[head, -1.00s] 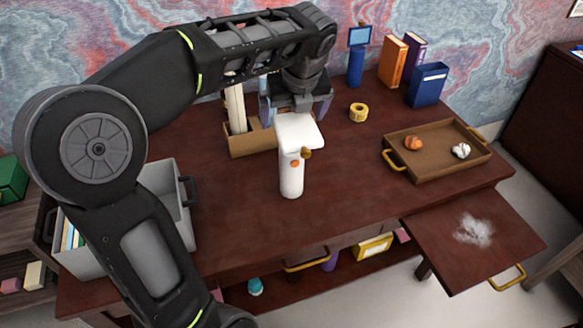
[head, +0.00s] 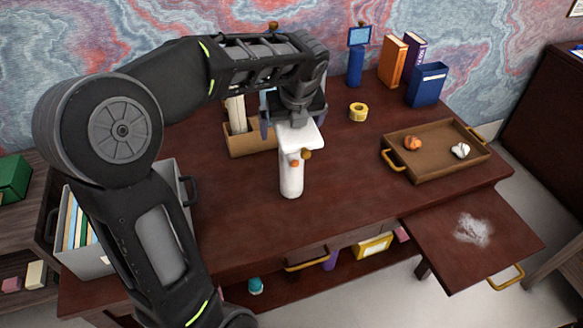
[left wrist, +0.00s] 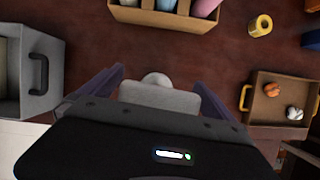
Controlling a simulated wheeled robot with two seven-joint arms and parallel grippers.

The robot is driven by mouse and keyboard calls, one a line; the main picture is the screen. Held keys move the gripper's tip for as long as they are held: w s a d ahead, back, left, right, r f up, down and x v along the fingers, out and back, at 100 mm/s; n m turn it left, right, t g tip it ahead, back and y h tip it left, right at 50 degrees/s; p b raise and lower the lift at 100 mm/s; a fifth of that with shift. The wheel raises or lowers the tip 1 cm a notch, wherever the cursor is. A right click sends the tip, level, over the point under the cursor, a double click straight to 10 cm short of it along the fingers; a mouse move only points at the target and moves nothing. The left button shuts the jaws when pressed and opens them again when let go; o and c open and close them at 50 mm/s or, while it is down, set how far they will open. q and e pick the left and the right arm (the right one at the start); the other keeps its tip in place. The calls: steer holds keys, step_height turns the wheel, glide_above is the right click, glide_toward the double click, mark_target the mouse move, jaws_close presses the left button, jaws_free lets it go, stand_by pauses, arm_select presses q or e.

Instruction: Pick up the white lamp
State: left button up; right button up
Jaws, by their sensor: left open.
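The white lamp (head: 291,178) stands upright on the dark red desk, with a flat white head on a round post and small orange-brown knobs near its top. In the left wrist view the lamp's head (left wrist: 160,95) shows between the fingers. My left gripper (head: 291,122) is at the lamp's head, just behind and above it in the head view. In the left wrist view its two purple-grey fingers (left wrist: 150,88) are spread, one on each side of the lamp. I cannot tell whether they touch it. My right gripper is not in view.
A brown organizer box (head: 250,143) stands behind the lamp. A grey file bin (head: 167,180) is at the left. A yellow tape roll (head: 358,112), a tray (head: 433,172) with two small items, and books (head: 393,62) are to the right. The desk's front middle is clear.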

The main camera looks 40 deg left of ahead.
arm_select(q)
steer(key=shift+c, duration=0.2)
steer(key=c, duration=2)
step_height(320, 180, up, 10)
steer(key=shift+r, duration=0.1)
